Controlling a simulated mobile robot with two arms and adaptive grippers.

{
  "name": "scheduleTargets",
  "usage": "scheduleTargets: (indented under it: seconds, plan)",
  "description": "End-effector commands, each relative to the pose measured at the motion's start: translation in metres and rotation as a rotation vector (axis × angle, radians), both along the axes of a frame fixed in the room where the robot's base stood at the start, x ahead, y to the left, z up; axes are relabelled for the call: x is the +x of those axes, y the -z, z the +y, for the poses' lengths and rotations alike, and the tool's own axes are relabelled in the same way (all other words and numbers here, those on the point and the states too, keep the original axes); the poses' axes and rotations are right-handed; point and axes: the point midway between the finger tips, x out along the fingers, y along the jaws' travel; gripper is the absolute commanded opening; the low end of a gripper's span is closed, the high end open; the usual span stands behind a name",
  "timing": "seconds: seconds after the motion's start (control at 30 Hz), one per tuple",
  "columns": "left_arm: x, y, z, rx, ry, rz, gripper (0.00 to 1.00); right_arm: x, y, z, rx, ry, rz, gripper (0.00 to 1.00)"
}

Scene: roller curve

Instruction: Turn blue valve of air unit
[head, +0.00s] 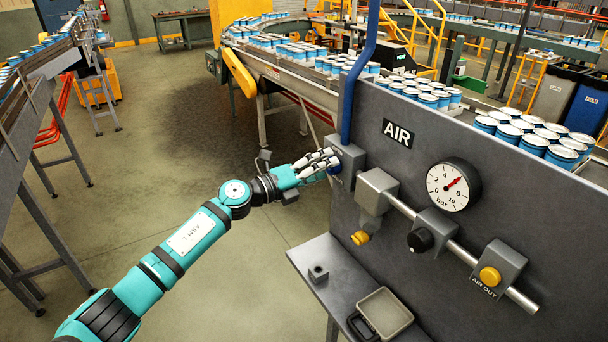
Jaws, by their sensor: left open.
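The air unit is a grey panel (500,185) marked AIR on the right. Its blue valve (336,168) shows only in part at the panel's left end, below a blue vertical pipe (359,85). My left arm reaches in from the lower left. My left gripper (325,161) is open, with its pale fingers at the blue valve and partly covering it. I cannot tell whether the fingers touch the valve. My right gripper is not in view.
A gauge (448,187), a black knob (420,240) and yellow knobs (360,238) sit on the panel. A small shelf (325,257) below holds a grey tray (383,314). Conveyors with cans run behind. Floor left of the panel is clear.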

Motion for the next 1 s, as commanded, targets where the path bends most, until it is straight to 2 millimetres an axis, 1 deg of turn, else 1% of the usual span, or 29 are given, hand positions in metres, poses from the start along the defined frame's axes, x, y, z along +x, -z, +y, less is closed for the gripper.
scheduleTargets:
  seconds: [0.03, 0.3, 0.5, 0.6, 0.7, 1.0]
  plan:
    - [-0.005, 0.002, 0.008, 0.002, -0.002, 0.001, 0.64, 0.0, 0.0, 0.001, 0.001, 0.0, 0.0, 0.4]
    - [-0.039, 0.002, 0.054, 0.004, -0.001, 0.002, 0.64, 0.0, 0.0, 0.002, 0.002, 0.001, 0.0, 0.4]
    - [-0.058, 0.002, 0.08, 0.001, -0.001, 0.003, 0.64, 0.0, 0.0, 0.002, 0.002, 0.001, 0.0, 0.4]
    - [-0.063, 0.002, 0.087, 0.002, 0.0, 0.003, 0.64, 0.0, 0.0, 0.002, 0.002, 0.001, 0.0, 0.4]
    - [-0.065, 0.001, 0.089, 0.001, 0.0, 0.002, 0.64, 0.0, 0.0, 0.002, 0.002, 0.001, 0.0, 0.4]
    - [-0.065, 0.002, 0.09, -0.002, -0.002, 0.006, 0.64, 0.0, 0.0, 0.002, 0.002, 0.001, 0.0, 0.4]
